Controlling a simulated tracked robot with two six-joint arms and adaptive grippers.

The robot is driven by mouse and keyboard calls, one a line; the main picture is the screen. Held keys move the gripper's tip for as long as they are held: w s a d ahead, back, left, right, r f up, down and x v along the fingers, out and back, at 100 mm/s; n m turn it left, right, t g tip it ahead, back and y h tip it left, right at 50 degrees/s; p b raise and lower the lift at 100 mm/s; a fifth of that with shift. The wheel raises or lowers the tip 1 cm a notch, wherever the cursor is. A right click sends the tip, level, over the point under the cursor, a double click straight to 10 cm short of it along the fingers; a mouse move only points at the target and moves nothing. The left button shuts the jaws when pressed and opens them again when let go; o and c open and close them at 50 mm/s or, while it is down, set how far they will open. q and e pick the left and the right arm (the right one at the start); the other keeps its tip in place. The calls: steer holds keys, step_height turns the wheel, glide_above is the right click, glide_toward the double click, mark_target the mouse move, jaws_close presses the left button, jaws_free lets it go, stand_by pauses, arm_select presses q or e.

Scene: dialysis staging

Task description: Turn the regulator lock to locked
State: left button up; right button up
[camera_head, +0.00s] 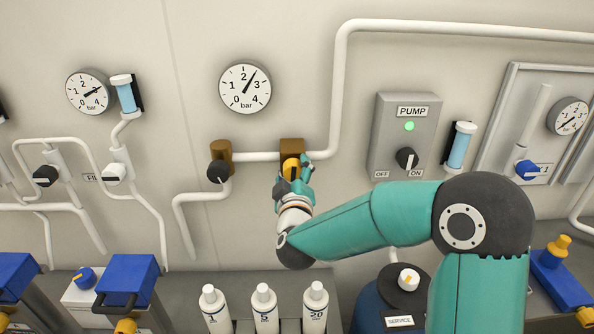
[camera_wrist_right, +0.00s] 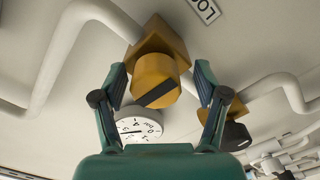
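The regulator lock is a yellow knob (camera_head: 291,165) with a black bar, on a brown block (camera_head: 292,146) on the white wall pipe. In the right wrist view the yellow knob (camera_wrist_right: 157,80) shows its black bar running slantwise across its face. My right gripper (camera_head: 295,178) is at the knob in the head view, covering part of it. In the right wrist view its two fingers (camera_wrist_right: 160,75) stand open, one on each side of the knob, with visible gaps. A label reading "LO" (camera_wrist_right: 203,8) is cut off by the picture edge. My left gripper is out of view.
A brown valve with a black knob (camera_head: 220,171) is left of the lock. A round gauge (camera_head: 245,88) hangs above. The pump box (camera_head: 404,135) with a green light is to the right. Several white bottles (camera_head: 265,308) stand below. Bare wall lies between lock and bottles.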

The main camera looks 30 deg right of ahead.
steer(key=shift+r, duration=0.2)
steer(key=shift+s+a, duration=0.1)
steer(key=shift+s+a, duration=0.15)
steer(key=shift+s, duration=0.05)
steer(key=v, duration=1.1)
steer(key=shift+f, duration=0.2)
steer(key=shift+s+f, duration=0.1)
